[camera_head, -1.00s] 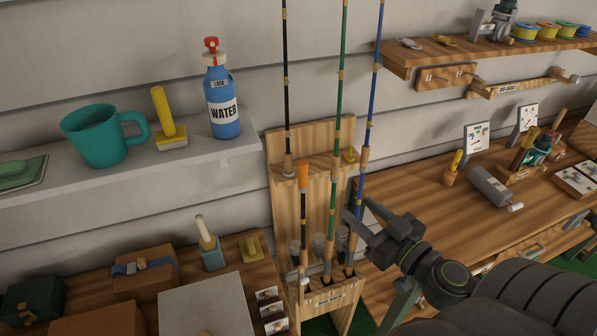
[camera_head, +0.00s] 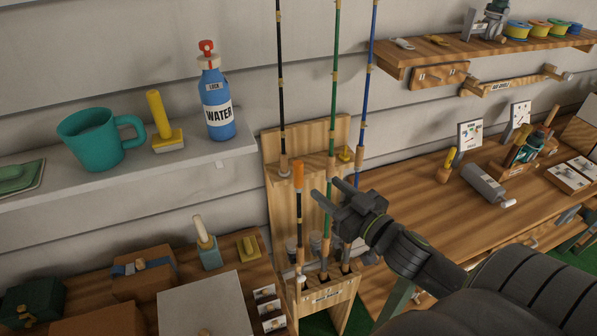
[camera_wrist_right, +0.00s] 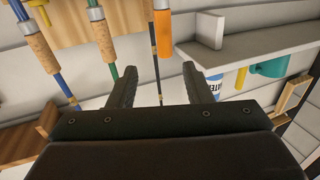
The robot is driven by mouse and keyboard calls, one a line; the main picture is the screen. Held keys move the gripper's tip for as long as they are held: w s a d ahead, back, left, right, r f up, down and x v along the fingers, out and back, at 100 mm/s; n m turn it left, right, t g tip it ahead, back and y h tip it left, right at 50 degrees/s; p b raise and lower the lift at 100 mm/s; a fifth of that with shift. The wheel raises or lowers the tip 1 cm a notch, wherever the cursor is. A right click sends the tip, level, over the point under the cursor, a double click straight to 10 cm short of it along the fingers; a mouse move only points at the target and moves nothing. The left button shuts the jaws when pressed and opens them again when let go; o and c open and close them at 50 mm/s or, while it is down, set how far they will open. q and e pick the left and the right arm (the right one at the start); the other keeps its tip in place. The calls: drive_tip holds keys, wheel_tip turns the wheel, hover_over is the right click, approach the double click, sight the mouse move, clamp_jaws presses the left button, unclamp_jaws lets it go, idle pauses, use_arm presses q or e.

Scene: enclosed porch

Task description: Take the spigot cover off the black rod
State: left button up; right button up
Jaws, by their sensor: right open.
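The orange spigot cover (camera_head: 298,176) caps the top of a short black rod piece (camera_head: 300,222) standing in the wooden rack (camera_head: 275,205). A longer black rod piece (camera_head: 281,90) stands upright behind the cover. My left gripper is out of view.
The green rod (camera_head: 335,80) and blue rod (camera_head: 369,80) stand close by in the rack. A shelf with a teal mug (camera_head: 90,140) and water bottle (camera_head: 217,105) is at left. A workbench (camera_head: 420,215) with tools is at right.

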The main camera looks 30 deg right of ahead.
sight(301, 170)
drive_tip(key=w, duration=0.3)
drive_tip(key=w+a+p, duration=0.1)
drive_tip(key=w, duration=0.5)
drive_tip(key=shift+w+a+r, duration=0.15)
drive_tip(key=shift+w+a, duration=0.15)
drive_tip(key=shift+w+p, duration=0.3)
drive_tip(key=shift+w, duration=0.15)
drive_tip(key=shift+s, duration=0.1)
drive_tip(key=shift+c, duration=1)
clamp_jaws()
